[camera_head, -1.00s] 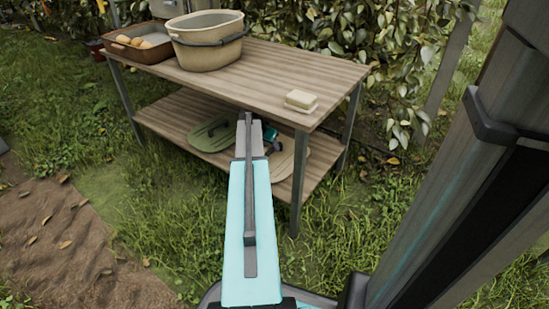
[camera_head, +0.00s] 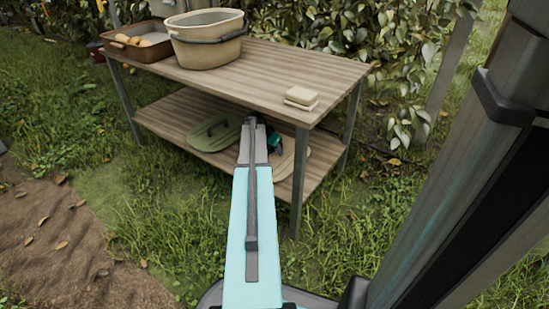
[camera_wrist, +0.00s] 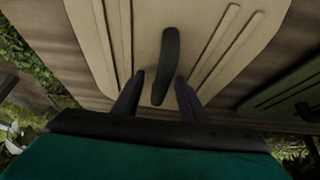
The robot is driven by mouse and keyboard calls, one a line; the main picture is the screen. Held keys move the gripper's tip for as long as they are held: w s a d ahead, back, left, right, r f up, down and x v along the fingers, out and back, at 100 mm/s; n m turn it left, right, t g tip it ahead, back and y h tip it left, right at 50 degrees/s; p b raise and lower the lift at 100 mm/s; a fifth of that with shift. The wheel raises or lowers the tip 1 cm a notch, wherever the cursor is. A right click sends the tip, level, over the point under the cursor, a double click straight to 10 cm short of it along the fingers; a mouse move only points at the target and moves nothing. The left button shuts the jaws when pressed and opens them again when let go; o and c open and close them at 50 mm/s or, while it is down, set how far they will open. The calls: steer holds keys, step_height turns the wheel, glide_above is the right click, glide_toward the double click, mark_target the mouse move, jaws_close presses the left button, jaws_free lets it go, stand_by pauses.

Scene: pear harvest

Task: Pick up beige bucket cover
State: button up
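The beige bucket cover (camera_wrist: 215,25) lies flat on the lower shelf and fills much of the wrist view, with a dark handle (camera_wrist: 167,62) standing up from its middle. In the head view the cover (camera_head: 287,160) is partly hidden behind my arm. My gripper (camera_wrist: 160,85) is open, with one finger on each side of the handle's lower part in the picture; I cannot tell whether the fingers touch it. The head view shows a small part of my gripper (camera_head: 273,143) at the shelf.
A green cover (camera_head: 214,132) lies on the lower shelf to the left. The wooden table top (camera_head: 285,65) is above the shelf and holds a beige bucket (camera_head: 205,50), a brown tray (camera_head: 118,50) and a sponge-like block (camera_head: 302,96). A table leg (camera_head: 299,185) stands close right of my arm.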

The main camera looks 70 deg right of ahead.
stand_by(0.5)
jaws_close()
steer(key=shift+r, duration=0.1)
steer(key=shift+r+p, duration=1.05)
steer(key=shift+r, duration=0.35)
steer(key=w+a+p, duration=0.2)
steer(key=a, duration=0.2)
steer(key=w+a+r+p, duration=0.1)
steer(key=w+a+p, duration=0.1)
steer(key=a, duration=0.3)
steer(key=w+a+r+p, duration=0.1)
steer(key=w+a, duration=0.1)
steer(key=a, duration=0.2)
steer(key=shift+w+a+p, duration=0.15)
steer(key=shift+w+p, duration=0.05)
steer(key=shift+p, duration=0.2)
steer(key=shift+w+a, duration=0.3)
steer(key=shift+a, duration=0.3)
